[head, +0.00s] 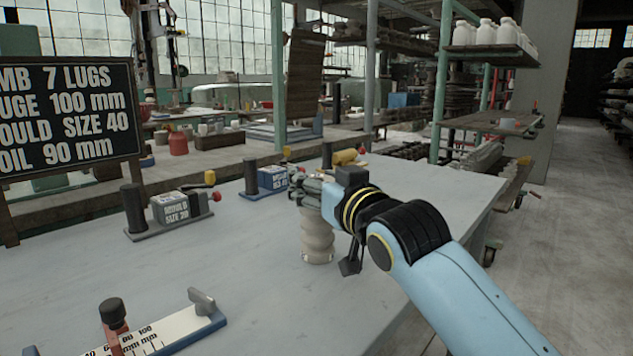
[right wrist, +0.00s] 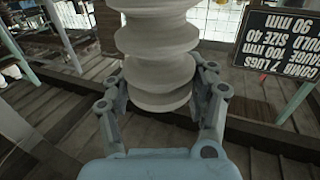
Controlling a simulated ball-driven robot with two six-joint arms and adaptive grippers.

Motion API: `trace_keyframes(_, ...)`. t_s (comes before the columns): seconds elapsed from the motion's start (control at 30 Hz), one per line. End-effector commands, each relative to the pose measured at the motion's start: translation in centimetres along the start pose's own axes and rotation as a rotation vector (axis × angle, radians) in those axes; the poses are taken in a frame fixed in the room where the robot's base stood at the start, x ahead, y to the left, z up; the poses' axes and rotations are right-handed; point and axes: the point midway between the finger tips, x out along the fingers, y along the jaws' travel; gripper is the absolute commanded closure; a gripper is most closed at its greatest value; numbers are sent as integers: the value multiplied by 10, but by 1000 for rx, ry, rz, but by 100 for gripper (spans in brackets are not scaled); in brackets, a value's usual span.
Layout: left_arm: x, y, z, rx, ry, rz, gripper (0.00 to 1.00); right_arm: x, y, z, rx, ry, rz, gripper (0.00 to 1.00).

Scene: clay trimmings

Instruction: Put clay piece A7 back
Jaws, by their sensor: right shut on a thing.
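A pale, ribbed clay piece (head: 317,243) hangs upright below my right gripper (head: 312,192) in the head view, over the right part of the grey table. I cannot tell whether its base touches the tabletop. No A7 mark shows on it. In the right wrist view the ribbed piece (right wrist: 157,58) lies between the two fingers of my right gripper (right wrist: 160,82), which is shut on it. The upper part of the piece is hidden by the gripper in the head view. My left gripper is not in view.
The table (head: 230,270) is bare around the piece. A grey mould block (head: 178,208) and a blue block (head: 268,181) stand at its back. A measuring gauge (head: 155,335) lies at the front left. A black sign (head: 68,115) reads "7 LUGS", "100 mm", "SIZE 40", "90 mm".

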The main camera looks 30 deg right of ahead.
Motion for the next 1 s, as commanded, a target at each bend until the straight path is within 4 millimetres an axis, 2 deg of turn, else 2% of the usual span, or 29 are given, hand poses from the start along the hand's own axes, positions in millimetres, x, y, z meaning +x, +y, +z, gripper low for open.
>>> trace_keyframes(0.03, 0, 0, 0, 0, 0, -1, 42, 0, 0, 1, 0, 3, 0, 100)
trace_keyframes(0.07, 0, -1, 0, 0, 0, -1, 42, 0, 0, 2, 0, -1, 0, 42)
trace_keyframes(0.27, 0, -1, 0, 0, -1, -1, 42, 0, 0, 2, 0, -1, 0, 17)
trace_keyframes(0.57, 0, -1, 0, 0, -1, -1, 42, 0, 0, 0, 0, 0, 0, 17)
trace_keyframes(0.67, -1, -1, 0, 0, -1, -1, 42, -8, 0, -1, 0, -2, 0, 17)
trace_keyframes(1.0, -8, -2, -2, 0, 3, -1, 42, -81, 0, 0, 0, -4, 0, 17)
